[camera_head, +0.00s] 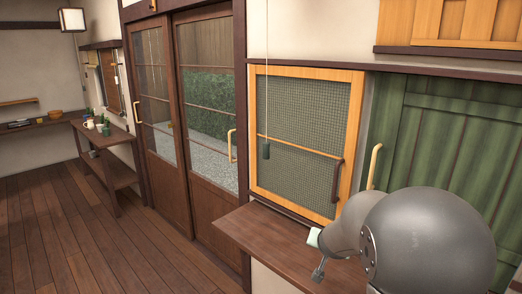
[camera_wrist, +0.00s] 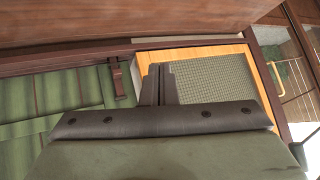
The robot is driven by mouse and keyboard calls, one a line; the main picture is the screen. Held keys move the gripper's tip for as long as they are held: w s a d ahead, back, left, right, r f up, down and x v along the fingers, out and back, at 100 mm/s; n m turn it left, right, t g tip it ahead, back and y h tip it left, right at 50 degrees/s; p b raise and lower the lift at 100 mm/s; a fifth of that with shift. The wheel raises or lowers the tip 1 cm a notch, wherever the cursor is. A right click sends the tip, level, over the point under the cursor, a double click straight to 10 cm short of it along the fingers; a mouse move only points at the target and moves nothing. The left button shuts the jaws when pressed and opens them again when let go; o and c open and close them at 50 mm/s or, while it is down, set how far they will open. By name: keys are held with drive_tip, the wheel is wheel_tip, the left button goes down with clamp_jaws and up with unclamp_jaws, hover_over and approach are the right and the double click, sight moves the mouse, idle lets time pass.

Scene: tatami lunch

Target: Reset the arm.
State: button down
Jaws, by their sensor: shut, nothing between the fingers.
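My gripper (camera_wrist: 160,72) shows in the wrist view with its two dark fingers together and nothing between them. The fingertips show in front of the wood-framed mesh screen (camera_wrist: 215,78); I cannot tell the distance. In the head view my rounded grey arm fills the lower right, in front of the wall and ledge. It hides the lower right of the screen area and part of the green shutter.
The wooden ledge (camera_head: 272,240) juts out below the mesh screen (camera_head: 300,110). A green shutter (camera_head: 450,140) with a pale handle is at right. Sliding glass doors (camera_head: 190,110) and a side table (camera_head: 105,135) stand left; floor (camera_head: 90,230) is clear.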

drive_tip(key=s+a+n+g, duration=0.2)
drive_tip(key=s+g, duration=0.2)
drive_tip(key=s, duration=1.3)
drive_tip(key=s+a+n+g+y, duration=0.1)
drive_tip(key=s+a+n+g, duration=0.1)
drive_tip(key=s, duration=1.5)
drive_tip(key=shift+a+r+n+g+y, duration=0.35)
drive_tip(key=shift+n+g, duration=0.25)
drive_tip(key=shift+g, duration=0.6)
drive_tip(key=shift+s, duration=0.1)
